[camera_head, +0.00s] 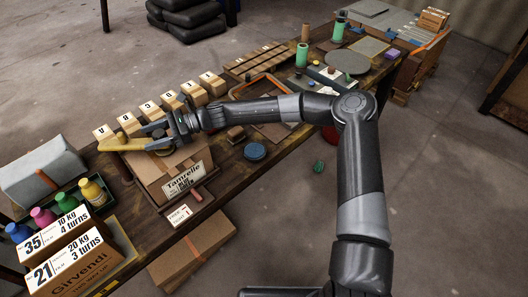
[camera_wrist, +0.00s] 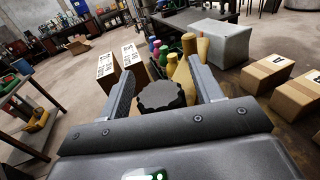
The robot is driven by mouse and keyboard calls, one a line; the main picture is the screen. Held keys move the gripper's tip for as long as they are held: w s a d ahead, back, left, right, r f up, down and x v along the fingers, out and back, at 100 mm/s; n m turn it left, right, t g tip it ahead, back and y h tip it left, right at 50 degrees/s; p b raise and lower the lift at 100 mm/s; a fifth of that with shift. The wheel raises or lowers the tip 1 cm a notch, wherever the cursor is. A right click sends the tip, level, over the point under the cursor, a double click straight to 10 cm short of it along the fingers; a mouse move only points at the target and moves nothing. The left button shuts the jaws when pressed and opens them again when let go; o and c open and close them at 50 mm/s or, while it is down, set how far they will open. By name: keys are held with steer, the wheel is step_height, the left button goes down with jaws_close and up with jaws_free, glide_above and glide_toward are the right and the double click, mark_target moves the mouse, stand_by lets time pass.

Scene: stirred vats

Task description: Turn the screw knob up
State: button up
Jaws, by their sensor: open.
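The screw knob (camera_wrist: 160,96) is black with a scalloped rim. In the wrist view it stands between the two fingers of my gripper (camera_wrist: 163,92), with a visible gap on each side. In the head view my gripper (camera_head: 156,137) is over the cardboard box marked Tamrelle (camera_head: 171,172), and its fingers point left. The knob is mostly hidden there by the gripper. A yellow piece (camera_head: 122,145) lies just beyond the fingertips; it shows behind the knob in the wrist view (camera_wrist: 184,76). My gripper is open and holds nothing.
Lettered small boxes (camera_head: 150,109) stand in a row behind. A grey block (camera_head: 44,170), coloured bottles (camera_head: 93,192) and weight-marked boxes (camera_head: 70,258) stand left. A blue round lid (camera_head: 255,151) lies right of the Tamrelle box. The dark wooden bench (camera_head: 228,173) has some bare surface there.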

steer(key=shift+w+m+t+y, duration=0.1)
steer(key=shift+m+t+y, duration=0.6)
steer(key=shift+m+t, duration=0.7)
steer(key=shift+n, duration=0.3)
steer(key=v, duration=1)
steer(key=shift+d, duration=0.5)
steer(key=s+f+n+h, duration=0.1)
steer(key=s, duration=0.1)
steer(key=s+f+n+h, duration=0.1)
steer(key=s+h, duration=0.1)
steer(key=shift+d+f+n, duration=0.1)
steer(key=shift+f+n, duration=0.05)
steer(key=shift+n, duration=0.25)
steer(key=shift+s+d+f+n+t+h, duration=0.4)
steer(key=shift+s+d+f+n+h, duration=0.25)
steer(key=shift+s+d+n+h, duration=1.05)
steer(key=shift+s+d+f+n+t+h, duration=0.55)
steer(key=shift+d+n+h, duration=0.55)
steer(key=shift+d+h, duration=1.3)
steer(key=s+d+r+n+t+h, duration=0.1)
steer(key=d+r, duration=0.2)
steer(key=d, duration=0.3)
steer(key=s+d+r+n+t+h, duration=0.1)
steer(key=d+r+n+t+h, duration=0.1)
steer(key=d+r, duration=0.2)
steer(key=shift+d+h, duration=0.3)
steer(key=shift+d, duration=1.45)
steer(key=shift+s, duration=0.1)
